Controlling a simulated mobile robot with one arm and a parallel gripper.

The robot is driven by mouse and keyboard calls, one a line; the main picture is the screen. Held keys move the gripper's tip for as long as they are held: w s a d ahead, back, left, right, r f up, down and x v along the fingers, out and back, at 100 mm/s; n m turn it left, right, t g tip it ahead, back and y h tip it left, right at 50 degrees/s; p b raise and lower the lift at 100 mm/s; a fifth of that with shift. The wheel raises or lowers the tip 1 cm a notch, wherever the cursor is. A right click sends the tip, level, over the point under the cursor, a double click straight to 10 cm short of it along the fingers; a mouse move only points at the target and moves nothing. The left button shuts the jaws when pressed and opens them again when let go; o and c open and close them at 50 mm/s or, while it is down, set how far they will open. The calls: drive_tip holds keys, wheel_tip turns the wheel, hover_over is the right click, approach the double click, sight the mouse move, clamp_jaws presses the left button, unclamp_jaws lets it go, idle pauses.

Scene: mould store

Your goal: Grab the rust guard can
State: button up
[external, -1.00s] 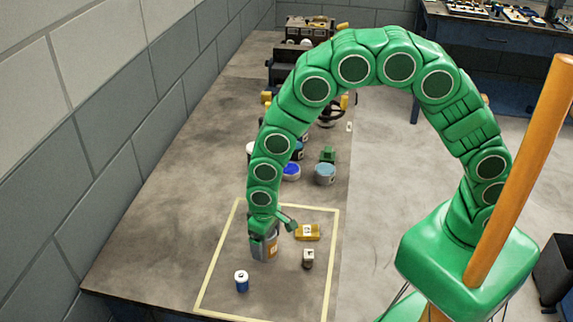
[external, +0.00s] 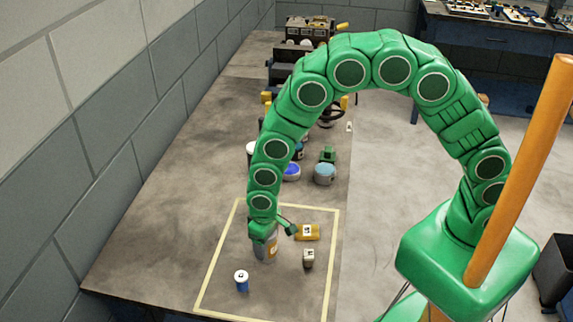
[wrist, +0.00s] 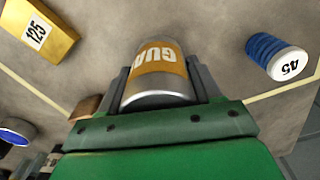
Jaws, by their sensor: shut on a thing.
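The rust guard can (external: 267,249) is a grey metal can with an orange label. It stands on the table inside the yellow taped outline. In the wrist view the can (wrist: 157,72) lies between the two dark fingers, and part of its label reads "GUA". My gripper (external: 263,238) is over the can from above, and it also shows in the wrist view (wrist: 165,88). It is shut on the can, with a finger against each side. The gripper hides the can's top in the external view. I cannot tell whether the can is clear of the table.
A yellow block (external: 307,232) marked 125 and a small grey-brown block (external: 308,259) sit right of the can. A blue ribbed cylinder (external: 241,280) marked 45 stands front left. Paint tins (external: 325,174) and other items stand behind the taped outline (external: 222,240).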

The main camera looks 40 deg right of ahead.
drive_tip(key=shift+r, duration=0.15)
drive_tip(key=shift+r, duration=0.3)
wheel_tip(320, 180, up, 2)
drive_tip(key=shift+r, duration=0.1)
drive_tip(key=s+d+r, duration=0.9)
drive_tip(key=d+r, duration=0.1)
drive_tip(key=shift+s+d, duration=0.15)
drive_tip(key=shift+s, duration=0.1)
